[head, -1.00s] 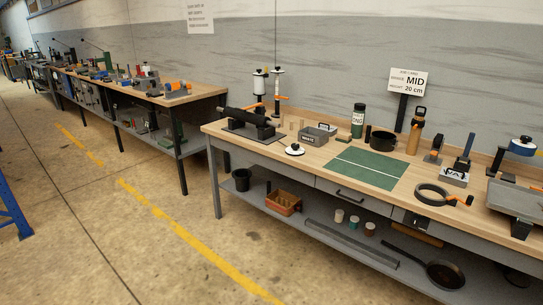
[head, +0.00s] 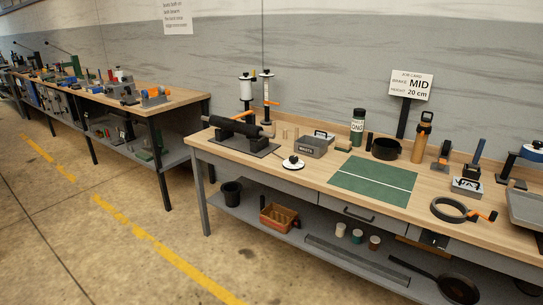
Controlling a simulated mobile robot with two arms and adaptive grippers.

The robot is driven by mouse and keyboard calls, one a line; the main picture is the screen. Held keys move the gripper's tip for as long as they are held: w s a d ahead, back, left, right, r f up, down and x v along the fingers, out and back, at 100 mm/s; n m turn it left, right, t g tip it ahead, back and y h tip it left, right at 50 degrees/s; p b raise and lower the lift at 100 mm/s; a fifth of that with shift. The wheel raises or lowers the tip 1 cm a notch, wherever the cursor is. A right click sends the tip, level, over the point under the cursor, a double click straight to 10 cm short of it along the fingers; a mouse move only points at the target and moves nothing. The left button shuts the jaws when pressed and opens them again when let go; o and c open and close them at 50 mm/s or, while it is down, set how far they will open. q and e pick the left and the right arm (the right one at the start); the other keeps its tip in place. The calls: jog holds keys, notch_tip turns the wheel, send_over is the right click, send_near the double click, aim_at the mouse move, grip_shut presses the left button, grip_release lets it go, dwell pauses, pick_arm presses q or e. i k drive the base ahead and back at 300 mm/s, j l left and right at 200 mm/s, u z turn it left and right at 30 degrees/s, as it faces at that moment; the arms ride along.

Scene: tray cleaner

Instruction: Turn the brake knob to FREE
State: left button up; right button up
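A white disc with a black knob (head: 293,162) lies near the front edge of the near workbench (head: 318,175). It may be the brake knob, but I cannot read any FREE mark or setting on it. A job card (head: 411,85) on a black post at the back of the bench shows MID and 20 cm. Neither of my grippers is in view.
A black roller on a stand (head: 237,127), a grey box (head: 311,147) and a green mat (head: 373,181) are on the bench. A pan (head: 458,288) sits on the lower shelf. Open floor (head: 100,255) lies to the left, beyond it another workbench (head: 180,98).

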aim_at(293, 160)
jog(key=i+l+u, duration=0.2)
jog(key=i+u, duration=0.25)
jog(key=i+l+u, duration=0.2)
jog(key=u, duration=0.2)
